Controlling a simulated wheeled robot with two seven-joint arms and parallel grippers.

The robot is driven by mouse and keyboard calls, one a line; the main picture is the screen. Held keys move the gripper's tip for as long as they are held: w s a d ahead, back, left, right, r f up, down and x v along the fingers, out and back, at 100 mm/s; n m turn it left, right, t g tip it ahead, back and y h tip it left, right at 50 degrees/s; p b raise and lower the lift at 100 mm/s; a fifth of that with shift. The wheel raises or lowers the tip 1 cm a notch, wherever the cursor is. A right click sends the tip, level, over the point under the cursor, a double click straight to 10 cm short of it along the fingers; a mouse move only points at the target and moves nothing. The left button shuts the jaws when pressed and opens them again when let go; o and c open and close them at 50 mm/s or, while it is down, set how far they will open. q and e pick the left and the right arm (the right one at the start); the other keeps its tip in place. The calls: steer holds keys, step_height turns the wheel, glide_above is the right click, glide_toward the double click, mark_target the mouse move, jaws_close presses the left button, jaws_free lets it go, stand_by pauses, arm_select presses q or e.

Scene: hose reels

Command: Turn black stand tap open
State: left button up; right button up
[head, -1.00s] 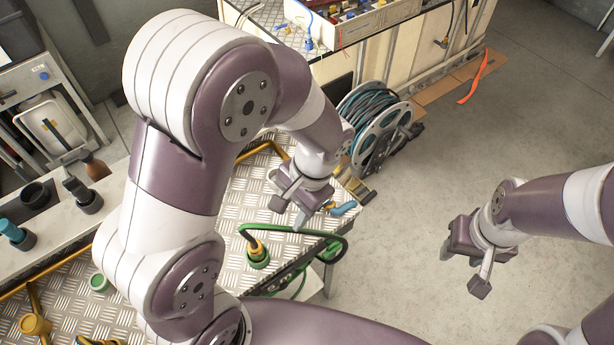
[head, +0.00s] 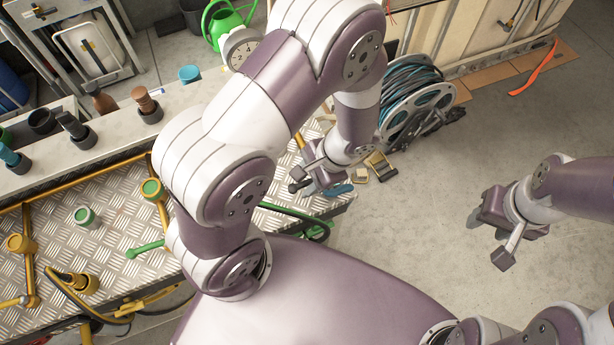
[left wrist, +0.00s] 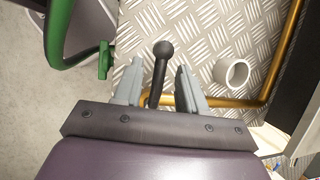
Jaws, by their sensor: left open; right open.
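A black lever with a round knob (left wrist: 163,50), which looks like the black stand tap's handle, shows in the left wrist view. It stands between the two grey fingers of my left gripper (left wrist: 158,78). The fingers are open, one on each side, with a gap visible toward the right finger; I cannot tell whether the left one touches. In the head view my left gripper (head: 318,182) is over the far right corner of the tread-plate bench (head: 110,185), and my arm hides much of the tap. My right gripper (head: 488,238) is open and empty over the floor.
A blue handle (head: 340,190) lies close beside my left gripper. A green hose (left wrist: 62,35) and a white ring (left wrist: 231,72) are near it in the wrist view. Yellow pipes cross the bench. A hose reel (head: 415,105) stands beyond.

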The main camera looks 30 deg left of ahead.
arm_select(q)
steer(key=shift+s+a, duration=0.15)
jaws_close()
